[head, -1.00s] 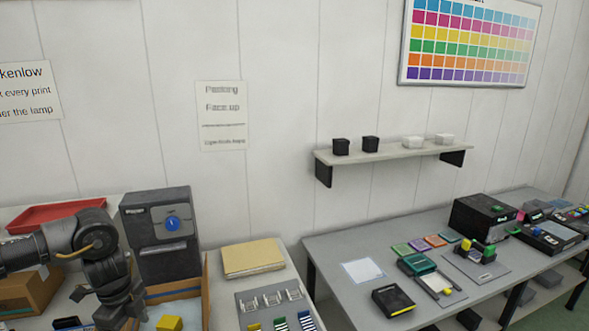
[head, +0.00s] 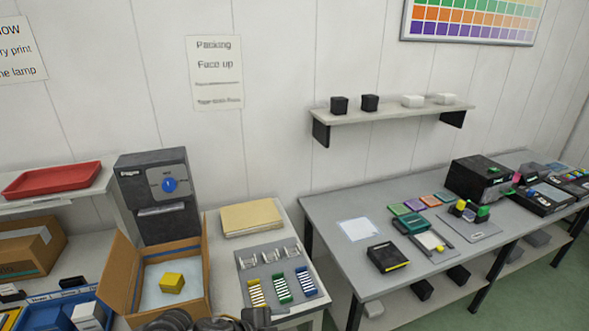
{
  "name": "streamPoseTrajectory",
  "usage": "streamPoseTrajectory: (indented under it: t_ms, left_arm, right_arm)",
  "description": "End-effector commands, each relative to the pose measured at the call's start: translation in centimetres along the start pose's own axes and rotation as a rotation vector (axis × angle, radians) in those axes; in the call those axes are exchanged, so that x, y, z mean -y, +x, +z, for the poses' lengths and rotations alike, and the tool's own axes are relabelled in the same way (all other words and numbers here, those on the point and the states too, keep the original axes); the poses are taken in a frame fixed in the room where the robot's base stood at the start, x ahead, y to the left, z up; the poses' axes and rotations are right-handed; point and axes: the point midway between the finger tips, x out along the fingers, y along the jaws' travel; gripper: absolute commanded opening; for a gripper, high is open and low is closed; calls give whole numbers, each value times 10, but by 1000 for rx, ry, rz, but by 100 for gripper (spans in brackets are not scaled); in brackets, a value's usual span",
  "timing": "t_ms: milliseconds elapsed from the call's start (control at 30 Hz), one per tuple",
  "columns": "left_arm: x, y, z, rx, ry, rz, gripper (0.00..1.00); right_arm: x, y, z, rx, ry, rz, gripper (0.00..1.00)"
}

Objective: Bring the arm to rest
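Dark parts of my arm (head: 178,321) show at the bottom edge, below the open cardboard box and the ink rack. A dark end piece (head: 257,317) lies near the rack's lower edge; it looks like my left gripper, but its fingers cannot be made out. My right gripper is out of view. The open cardboard box (head: 122,277) holds a yellow block (head: 172,283) on a pale lining. A grey rack (head: 268,300) holds yellow, green and blue striped pieces and clear clips.
A dark machine with a blue knob (head: 160,198) stands behind the box. A red tray (head: 53,180) sits on the left shelf, above a blue bin (head: 62,309). A tan folder (head: 251,217) lies behind the rack. The right table (head: 335,210) holds several ink pads and devices.

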Motion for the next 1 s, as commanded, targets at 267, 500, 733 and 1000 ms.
streamPoseTrajectory:
  t_ms: [267, 500, 733, 1000]
  left_arm:
    - [-34, -46, 29, 161, -580, -244, 65]
    - [-106, -109, 102, 448, -993, -286, 65]
    - [-170, -159, 136, 644, -1220, -267, 65]
    - [-224, -165, 171, 774, -1347, -233, 65]
  right_arm:
    - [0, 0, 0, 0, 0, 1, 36]
    - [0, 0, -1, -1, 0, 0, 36]
    - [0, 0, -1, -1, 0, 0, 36]
    - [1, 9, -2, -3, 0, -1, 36]
